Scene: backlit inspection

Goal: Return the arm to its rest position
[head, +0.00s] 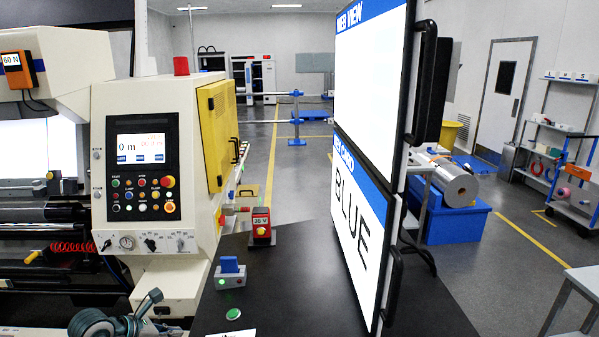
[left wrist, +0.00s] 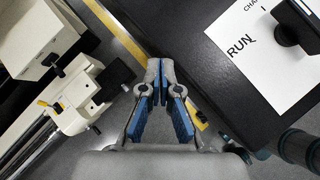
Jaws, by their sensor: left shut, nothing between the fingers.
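My left gripper (head: 151,299) shows at the bottom left of the head view, in front of the cream machine's lower front and left of the black table. In the left wrist view the left gripper (left wrist: 160,70) points away from the camera with its grey tips together and blue pads facing inward. It is shut and holds nothing. Below it are the floor and a yellow line, beside the black table's edge (left wrist: 185,75). My right gripper is in neither view.
The cream machine (head: 105,250) with its control panel stands at left. The black table (head: 290,290) carries a blue-topped switch box (head: 230,272), a red block (head: 261,228) and large upright panels (head: 365,220). A white sheet (left wrist: 260,55) marked RUN lies on the table. Open floor lies beyond.

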